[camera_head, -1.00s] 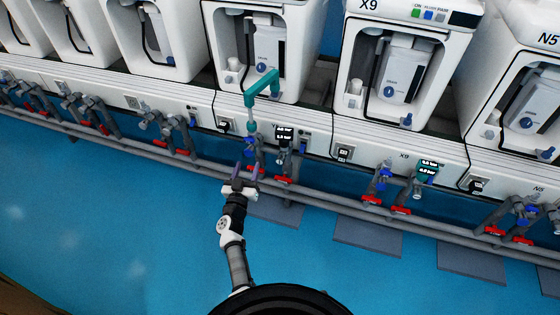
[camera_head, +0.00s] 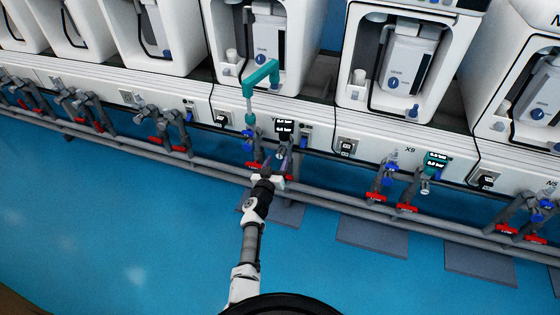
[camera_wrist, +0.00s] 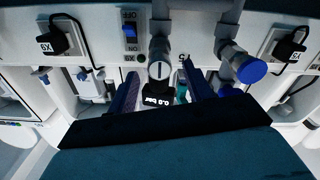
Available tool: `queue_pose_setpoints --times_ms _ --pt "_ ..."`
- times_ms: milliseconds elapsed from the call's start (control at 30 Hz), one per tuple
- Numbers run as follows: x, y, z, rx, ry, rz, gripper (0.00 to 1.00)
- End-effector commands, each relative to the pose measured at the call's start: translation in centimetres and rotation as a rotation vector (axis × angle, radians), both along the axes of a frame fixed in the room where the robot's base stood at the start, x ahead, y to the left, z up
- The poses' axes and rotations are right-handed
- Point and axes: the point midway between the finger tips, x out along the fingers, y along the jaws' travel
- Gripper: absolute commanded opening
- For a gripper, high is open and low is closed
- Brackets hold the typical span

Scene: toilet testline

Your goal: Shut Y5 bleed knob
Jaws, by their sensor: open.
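In the wrist view, which is upside down, a round pale face with a dark bar (camera_wrist: 160,71) sits on a grey pipe fitting beside a black gauge reading 0.0 bar (camera_wrist: 160,98). I cannot tell for sure that this face is the Y5 bleed knob. My gripper (camera_wrist: 163,78) is open, with one finger on each side of this fitting; contact cannot be made out.
A blue knob (camera_wrist: 252,70) on a neighbouring pipe is close to one finger. Red-handled valves (camera_head: 252,165) and grey pipes run along the wall below the white machines. A teal pipe (camera_head: 262,74) stands above the station.

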Motion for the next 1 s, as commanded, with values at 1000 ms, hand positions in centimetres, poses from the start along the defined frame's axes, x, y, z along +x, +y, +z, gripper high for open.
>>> queue_pose_setpoints --times_ms 1000 --pt "3.7 -1.3 0.1 -0.001 -0.001 0.000 0.11"
